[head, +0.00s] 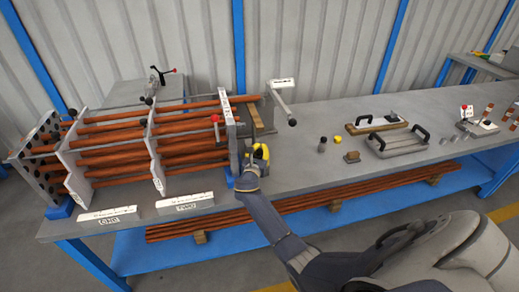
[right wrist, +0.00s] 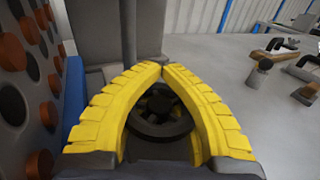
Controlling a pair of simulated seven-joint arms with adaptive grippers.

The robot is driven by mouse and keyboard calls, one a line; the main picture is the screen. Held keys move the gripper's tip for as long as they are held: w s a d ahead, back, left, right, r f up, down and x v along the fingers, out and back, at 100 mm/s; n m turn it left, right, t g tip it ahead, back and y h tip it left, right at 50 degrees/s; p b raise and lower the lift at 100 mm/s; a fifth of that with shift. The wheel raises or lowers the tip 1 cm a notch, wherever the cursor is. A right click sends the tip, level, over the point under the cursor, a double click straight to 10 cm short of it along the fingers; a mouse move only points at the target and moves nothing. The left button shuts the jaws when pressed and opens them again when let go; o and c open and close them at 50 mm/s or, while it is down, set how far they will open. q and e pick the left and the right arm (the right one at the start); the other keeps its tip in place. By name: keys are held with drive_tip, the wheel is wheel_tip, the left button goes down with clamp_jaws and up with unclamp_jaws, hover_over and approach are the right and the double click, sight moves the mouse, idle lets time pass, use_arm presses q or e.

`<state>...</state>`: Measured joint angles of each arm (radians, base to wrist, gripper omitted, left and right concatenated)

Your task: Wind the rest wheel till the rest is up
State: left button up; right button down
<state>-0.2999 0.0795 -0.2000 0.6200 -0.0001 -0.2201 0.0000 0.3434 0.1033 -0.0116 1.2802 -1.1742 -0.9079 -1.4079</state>
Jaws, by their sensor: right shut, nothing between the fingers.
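My right gripper (head: 260,154) has yellow fingers and stands at the right end of the tube bundle, close to the end plate (head: 230,130). In the right wrist view the fingertips (right wrist: 164,68) meet, and the gripper is shut with nothing gripped. A dark spoked handwheel (right wrist: 158,112), which looks like the rest wheel, shows through the gap behind the fingers. I cannot tell whether the fingers touch it. In the head view the gripper and arm mostly hide the wheel. The height of the rest cannot be told. My left gripper is not in view.
Orange-brown tubes (head: 190,147) run through upright plates on the left of the grey bench (head: 300,165). Small dark and yellow pieces (head: 337,140) and handled plates (head: 398,143) lie to the right. A crank handle (head: 282,108) stands behind the gripper. Bare bench lies between.

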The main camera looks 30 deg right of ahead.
drive_tip(key=shift+d+r+m+g+h, duration=0.15)
drive_tip(key=shift+r+m+g+h, duration=0.15)
drive_tip(key=shift+g, duration=0.1)
drive_tip(key=c, duration=1)
unclamp_jaws()
drive_tip(key=o, duration=0.3)
drive_tip(key=shift+s+f, duration=0.1)
drive_tip(key=shift+f, duration=0.05)
drive_tip(key=shift+o, duration=0.2)
wheel_tip(320, 180, up, 10)
